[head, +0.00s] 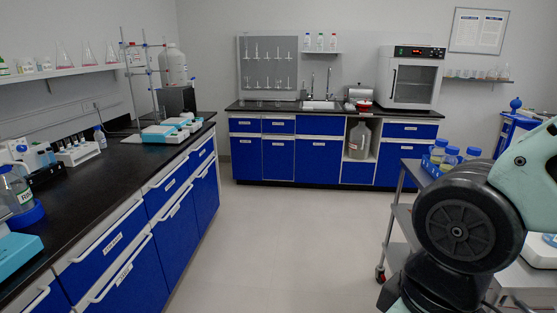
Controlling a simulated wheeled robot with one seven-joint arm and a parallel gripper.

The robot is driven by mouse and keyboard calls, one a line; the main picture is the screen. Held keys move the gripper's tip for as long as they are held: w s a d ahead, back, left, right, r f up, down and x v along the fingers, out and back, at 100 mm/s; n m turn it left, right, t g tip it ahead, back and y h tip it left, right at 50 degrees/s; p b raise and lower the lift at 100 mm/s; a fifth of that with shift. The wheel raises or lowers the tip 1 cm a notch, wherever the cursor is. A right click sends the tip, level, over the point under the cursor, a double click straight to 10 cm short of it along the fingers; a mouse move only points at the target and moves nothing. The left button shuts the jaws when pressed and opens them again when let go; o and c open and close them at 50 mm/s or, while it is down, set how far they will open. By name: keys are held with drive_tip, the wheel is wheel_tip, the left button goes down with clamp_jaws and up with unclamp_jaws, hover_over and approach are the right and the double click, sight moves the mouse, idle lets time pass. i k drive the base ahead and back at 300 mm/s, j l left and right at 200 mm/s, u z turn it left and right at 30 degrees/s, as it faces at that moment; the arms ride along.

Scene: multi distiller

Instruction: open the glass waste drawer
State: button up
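Blue drawers with small white labels show in the head view, but the labels are too small to read, so I cannot tell which is the glass waste drawer. On the left bench, a near drawer (85,261), a middle drawer (158,199) and a far drawer (201,157) have white bar handles and look shut. On the back bench, a left drawer (245,128), a second drawer (278,129) and a right drawer (408,131) also look shut. My gripper is out of view; only part of my arm shows at right.
The pale floor (265,240) is clear between the left bench and a wheeled cart (388,235) at right, which holds blue-capped bottles (440,153). A large jug (359,140) stands in an open bay of the back bench. Glassware and devices crowd the left worktop (110,175).

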sight(277, 151)
drive_tip(key=i, duration=3.95)
drive_tip(key=i+u, duration=0.2)
drive_tip(key=i, duration=0.3)
drive_tip(key=i+l+u, duration=0.2)
drive_tip(key=i, duration=0.3)
